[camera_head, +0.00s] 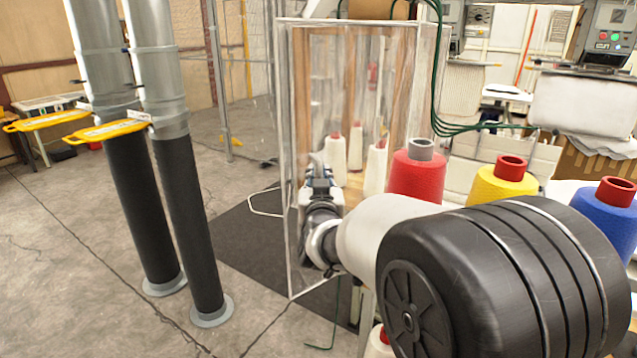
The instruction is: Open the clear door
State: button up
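The clear door (312,80) is a tall transparent panel with pale edges on the front of a wood-backed cabinet. White thread cones show through it, and I cannot tell for sure whether it is shut or ajar. My gripper (318,165) is in front of the lower middle part of the door, near its left edge. The gripper is small and seen from behind, so its fingertips and any contact with the door are hidden. No handle is clearly visible.
Red (416,176), yellow (500,184) and blue (606,211) thread cones stand right of the cabinet, close behind my arm. Two ducts (182,200) with yellow plates stand at left. A dark mat (252,235) lies by the cabinet. Open floor lies between the ducts and cabinet.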

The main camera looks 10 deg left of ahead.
jog(key=s+d, duration=0.1)
jog(key=s, duration=1.1)
jog(key=shift+d, duration=0.4)
jog(key=shift+w, duration=0.1)
